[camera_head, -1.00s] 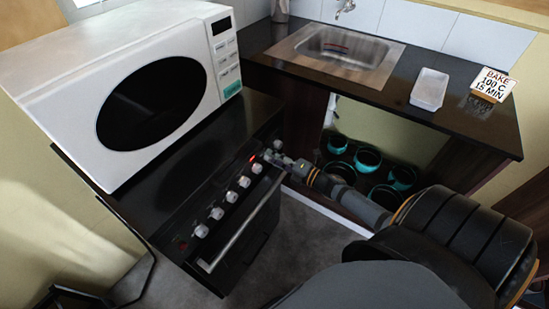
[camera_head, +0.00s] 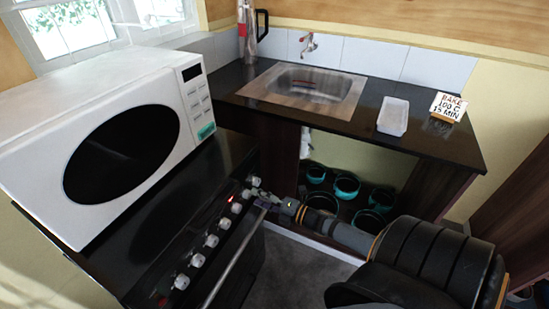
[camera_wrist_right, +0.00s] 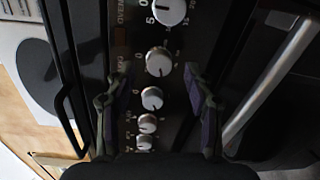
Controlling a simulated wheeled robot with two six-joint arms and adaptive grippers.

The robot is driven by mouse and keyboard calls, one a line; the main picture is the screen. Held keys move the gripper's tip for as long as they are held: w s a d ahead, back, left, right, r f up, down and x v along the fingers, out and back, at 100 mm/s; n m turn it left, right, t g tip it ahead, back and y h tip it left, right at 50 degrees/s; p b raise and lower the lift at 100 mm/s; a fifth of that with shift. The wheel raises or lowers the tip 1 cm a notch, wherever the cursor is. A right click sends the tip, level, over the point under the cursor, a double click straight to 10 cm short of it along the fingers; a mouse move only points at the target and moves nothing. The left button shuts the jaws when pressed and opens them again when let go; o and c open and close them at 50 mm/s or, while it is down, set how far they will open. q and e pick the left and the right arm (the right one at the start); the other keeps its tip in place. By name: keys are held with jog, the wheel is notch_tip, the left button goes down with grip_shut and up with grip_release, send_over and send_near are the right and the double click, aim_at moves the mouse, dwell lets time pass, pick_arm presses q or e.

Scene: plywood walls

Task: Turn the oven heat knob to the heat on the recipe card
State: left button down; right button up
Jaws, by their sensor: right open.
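The recipe card (camera_head: 448,107) stands on the counter at the right in the head view and reads BAKE 100 C 15 MIN. The oven (camera_head: 236,262) has a row of pale round knobs on its front panel. My right gripper (camera_head: 262,197) is open at the far end of this row. In the right wrist view its fingers (camera_wrist_right: 156,76) are spread on either side of the knob row, with a knob (camera_wrist_right: 159,62) between the tips. A larger numbered knob (camera_wrist_right: 167,10) is beyond them, near the word OVEN. I cannot tell which knob sets the heat. My left gripper is not in view.
A white microwave (camera_head: 125,150) sits on top of the oven. A handle bar (camera_head: 234,262) runs along the oven front below the knobs. A red light (camera_head: 231,199) glows on the panel. The counter holds a sink (camera_head: 312,84) and a white tray (camera_head: 393,116); pots (camera_head: 347,186) are below.

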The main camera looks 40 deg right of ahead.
jog(key=v, duration=0.9)
jog(key=shift+s, duration=0.3)
jog(key=shift+d, duration=0.15)
jog(key=s+d+f+m+g+h+p, duration=0.25)
jog(key=d+f+m+h, duration=0.45)
jog(key=f, duration=0.4)
jog(key=s+d+f+m+g+h+p, duration=0.15)
jog(key=s+f+m+g, duration=0.25)
jog(key=s+f+m, duration=0.6)
jog(key=s+a+f+m+g+y+p, duration=0.1)
jog(key=s+a+f+m+g, duration=0.5)
jog(key=s+a+f, duration=1)
jog(key=s+a+g+p, duration=0.1)
jog(key=g, duration=0.1)
jog(key=shift+s+a+f+m+g+p, duration=0.2)
jog(key=shift+s+f+m+g+p, duration=0.1)
jog(key=shift+m+g, duration=0.1)
